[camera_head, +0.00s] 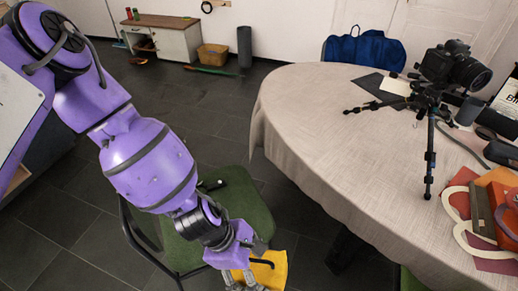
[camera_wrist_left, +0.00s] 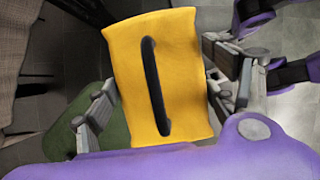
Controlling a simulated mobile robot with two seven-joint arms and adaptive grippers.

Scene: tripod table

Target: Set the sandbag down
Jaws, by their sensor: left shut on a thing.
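The sandbag (camera_head: 270,268) is a yellow bag with a black strap handle, at the bottom edge of the head view. In the left wrist view the sandbag (camera_wrist_left: 135,60) lies between the two fingers of my left gripper (camera_wrist_left: 160,85), which is shut on it. The left gripper (camera_head: 243,280) also shows in the head view, partly cut off by the lower edge. The bag's underside is hidden, so I cannot tell whether it touches anything below. My right gripper is not in view.
A green chair (camera_head: 240,195) stands beside the bag, with a small dark item on its seat. A cloth-covered round table (camera_head: 300,110) fills the right, bearing a camera on a tripod (camera_head: 430,110), papers and straps. A blue bag (camera_head: 365,50) is behind it. Floor at centre-left is clear.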

